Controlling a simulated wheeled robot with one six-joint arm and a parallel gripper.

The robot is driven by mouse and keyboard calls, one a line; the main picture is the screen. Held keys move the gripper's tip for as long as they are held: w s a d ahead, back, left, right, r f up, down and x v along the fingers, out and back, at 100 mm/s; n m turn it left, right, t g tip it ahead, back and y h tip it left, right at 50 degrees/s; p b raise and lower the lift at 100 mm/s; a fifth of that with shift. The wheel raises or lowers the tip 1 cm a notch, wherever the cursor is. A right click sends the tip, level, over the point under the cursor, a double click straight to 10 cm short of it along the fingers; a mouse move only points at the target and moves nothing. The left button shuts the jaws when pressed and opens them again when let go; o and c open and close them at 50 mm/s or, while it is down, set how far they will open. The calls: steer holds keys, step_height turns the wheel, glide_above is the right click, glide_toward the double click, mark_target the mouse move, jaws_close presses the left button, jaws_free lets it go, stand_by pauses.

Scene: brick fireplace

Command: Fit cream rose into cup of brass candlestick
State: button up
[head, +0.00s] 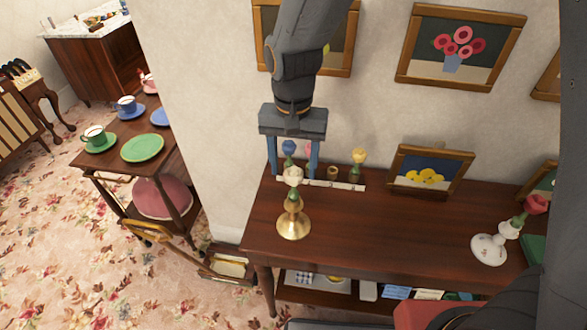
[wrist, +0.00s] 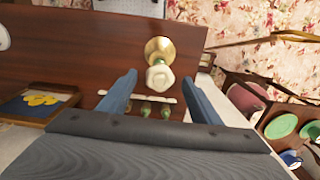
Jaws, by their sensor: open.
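The cream rose (head: 293,175) stands upright above the brass candlestick (head: 293,226), with its green stem end at the candlestick's cup. How deep the stem sits in the cup is hard to tell. The candlestick stands upright on the left end of the wooden table. My gripper (head: 293,172) is open, pointing down, one blue finger on each side of the rose and apart from it. In the wrist view the rose (wrist: 160,77) lies between the open fingertips, with the candlestick's round base (wrist: 158,48) beyond it.
A white rack (head: 340,186) with blue, pink and yellow flowers stands just behind. A framed picture (head: 430,173) leans at the back. A white candlestick (head: 488,249) with a red rose stands at the right. The table's middle (head: 375,225) is clear.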

step_height(320, 180, up, 6)
steer(key=shift+r+b, duration=0.25)
steer(key=shift+b, duration=0.55)
steer(key=d+f+b, duration=0.2)
steer(key=d+f, duration=0.2)
steer(key=d, duration=0.4)
steer(key=s+d+f+t+b, duration=0.1)
steer(key=d+f, duration=0.3)
steer(key=d, duration=0.4)
steer(key=s+d+f+n+b, duration=0.1)
steer(key=d+f+b, duration=0.2)
steer(key=d, duration=0.5)
steer(key=shift+s+f+b, duration=0.25)
steer(key=shift+f+b, duration=0.1)
steer(key=shift+f, duration=0.2)
